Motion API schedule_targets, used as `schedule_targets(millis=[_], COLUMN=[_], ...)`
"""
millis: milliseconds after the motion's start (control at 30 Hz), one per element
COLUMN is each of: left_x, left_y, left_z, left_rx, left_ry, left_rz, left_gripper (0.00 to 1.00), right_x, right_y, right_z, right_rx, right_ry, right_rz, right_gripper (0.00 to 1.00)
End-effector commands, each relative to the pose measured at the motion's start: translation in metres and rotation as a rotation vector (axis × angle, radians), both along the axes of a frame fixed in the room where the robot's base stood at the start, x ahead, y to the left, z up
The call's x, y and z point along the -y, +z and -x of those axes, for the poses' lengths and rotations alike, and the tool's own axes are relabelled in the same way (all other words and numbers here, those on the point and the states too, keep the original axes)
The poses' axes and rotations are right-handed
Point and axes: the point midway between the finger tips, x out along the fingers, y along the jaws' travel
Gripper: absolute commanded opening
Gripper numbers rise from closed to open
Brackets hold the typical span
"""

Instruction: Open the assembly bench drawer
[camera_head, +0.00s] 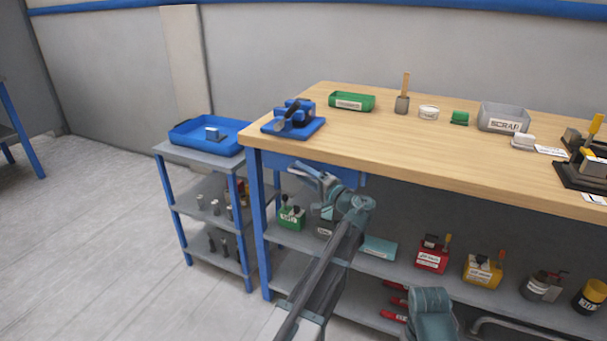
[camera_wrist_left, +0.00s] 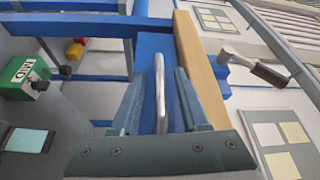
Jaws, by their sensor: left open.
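The assembly bench (camera_head: 400,142) has a wooden top and blue legs. Its blue drawer (camera_head: 283,163) sits under the top at the left end, close below the front edge, and appears shut. My left gripper (camera_head: 312,175) is in front of the drawer and hides part of it. In the left wrist view, the blue drawer front (camera_wrist_left: 146,60) carries a silver bar handle (camera_wrist_left: 160,92). The handle shows between the two fingers of my open left gripper (camera_wrist_left: 157,90); I cannot tell whether they touch it. My right gripper is not in view.
A blue vise (camera_head: 293,120) stands on the bench corner above the drawer. A grey cart (camera_head: 205,160) with a blue tray (camera_head: 184,136) stands to the left. Below, the bench shelf holds a green box (camera_head: 291,217) and a red box (camera_head: 432,258). The floor at left is clear.

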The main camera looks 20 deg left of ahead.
Motion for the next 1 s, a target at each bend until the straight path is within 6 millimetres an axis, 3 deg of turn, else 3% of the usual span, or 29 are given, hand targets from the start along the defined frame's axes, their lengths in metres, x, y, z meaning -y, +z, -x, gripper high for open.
schedule_targets(millis=[67, 333, 1000], left_x=[0.0002, 0.0005, 0.0006], left_y=[0.0000, 0.0000, -0.0003], left_z=[0.0001, 0.0002, 0.0002], left_rx=[0.000, 0.000, 0.000], left_ry=[0.000, 0.000, 0.000], left_rz=[0.000, 0.000, 0.001], left_gripper=[0.45, 0.00, 0.00], right_x=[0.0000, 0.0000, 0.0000], right_y=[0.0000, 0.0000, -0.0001], right_z=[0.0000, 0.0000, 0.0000], right_rx=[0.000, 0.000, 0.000], right_ry=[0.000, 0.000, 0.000], right_rz=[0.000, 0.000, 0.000], right_gripper=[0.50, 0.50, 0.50])
